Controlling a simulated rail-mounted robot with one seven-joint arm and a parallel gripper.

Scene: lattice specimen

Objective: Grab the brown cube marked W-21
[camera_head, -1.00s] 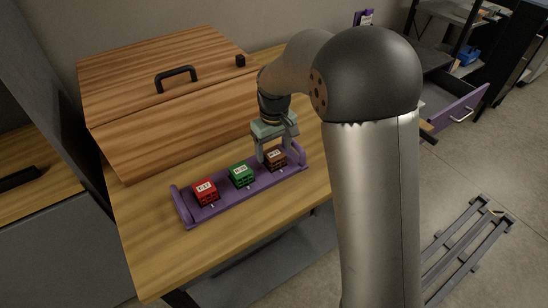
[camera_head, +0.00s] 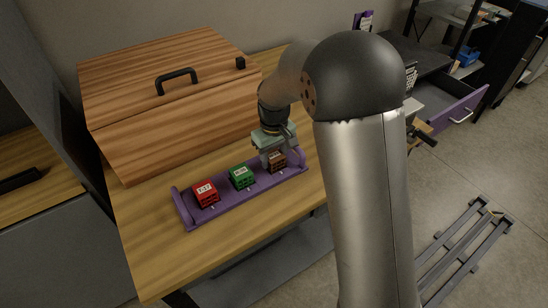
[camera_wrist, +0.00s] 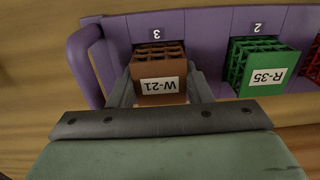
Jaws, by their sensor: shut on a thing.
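The brown lattice cube marked W-21 (camera_wrist: 159,69) sits at the place numbered 3 on the purple tray (camera_wrist: 205,65), its label upside down in the wrist view. In the head view the cube (camera_head: 277,162) is at the right end of the tray (camera_head: 232,205). My gripper (camera_wrist: 160,92) has one finger on each side of the brown cube and is shut on it. In the head view my gripper (camera_head: 275,156) reaches down over the cube and partly covers it. The cube still appears to be in the tray.
A green cube marked R-35 (camera_wrist: 262,66) stands beside it at place 2. A red cube (camera_head: 206,193) is at the tray's left end. A wooden box with a black handle (camera_head: 165,95) stands behind the tray. The table front (camera_head: 215,250) is clear.

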